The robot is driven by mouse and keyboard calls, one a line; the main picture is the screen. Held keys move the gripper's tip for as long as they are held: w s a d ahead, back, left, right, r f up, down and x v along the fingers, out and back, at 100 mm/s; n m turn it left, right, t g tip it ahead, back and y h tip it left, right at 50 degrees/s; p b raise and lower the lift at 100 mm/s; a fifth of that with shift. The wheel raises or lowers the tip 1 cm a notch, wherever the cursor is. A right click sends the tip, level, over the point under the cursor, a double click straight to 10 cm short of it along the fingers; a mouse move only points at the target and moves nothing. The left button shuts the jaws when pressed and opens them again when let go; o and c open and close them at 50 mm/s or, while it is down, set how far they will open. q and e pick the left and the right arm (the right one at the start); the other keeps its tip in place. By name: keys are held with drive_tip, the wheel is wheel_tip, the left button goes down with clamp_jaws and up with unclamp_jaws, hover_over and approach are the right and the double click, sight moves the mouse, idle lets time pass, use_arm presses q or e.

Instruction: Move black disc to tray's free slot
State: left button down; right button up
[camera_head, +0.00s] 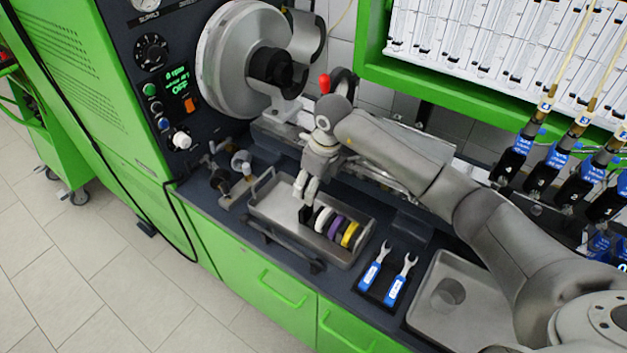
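A metal tray (279,200) stands on the dark bench. Upright discs stand in a row in its right part: a white one (322,219), a purple one (335,227) and a yellow one (350,234). Narrow dark edges show between them. My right gripper (306,199) comes down from above into the tray, just left of the white disc. A small black piece (305,214) shows at its fingertips. I cannot tell whether it is the black disc or the fingertips themselves. The finger gap is too small to judge. My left gripper is not in view.
Two blue-handled wrenches (383,278) lie right of the tray, then a metal sink (450,295). The pump's large round metal housing (238,60) is behind, and small metal fittings (231,180) stand left. The tray's left part is bare.

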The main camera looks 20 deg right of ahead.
drive_tip(key=shift+f, duration=0.35)
drive_tip(key=shift+f+b, duration=1.7)
drive_tip(key=shift+f, duration=0.8)
drive_tip(key=shift+f+b, duration=0.65)
drive_tip(key=shift+f, duration=0.2)
drive_tip(key=shift+f+b, duration=1.05)
drive_tip(key=shift+b, duration=0.05)
drive_tip(key=shift+f+b, duration=0.25)
drive_tip(key=shift+b, duration=0.05)
drive_tip(key=o, duration=0.9)
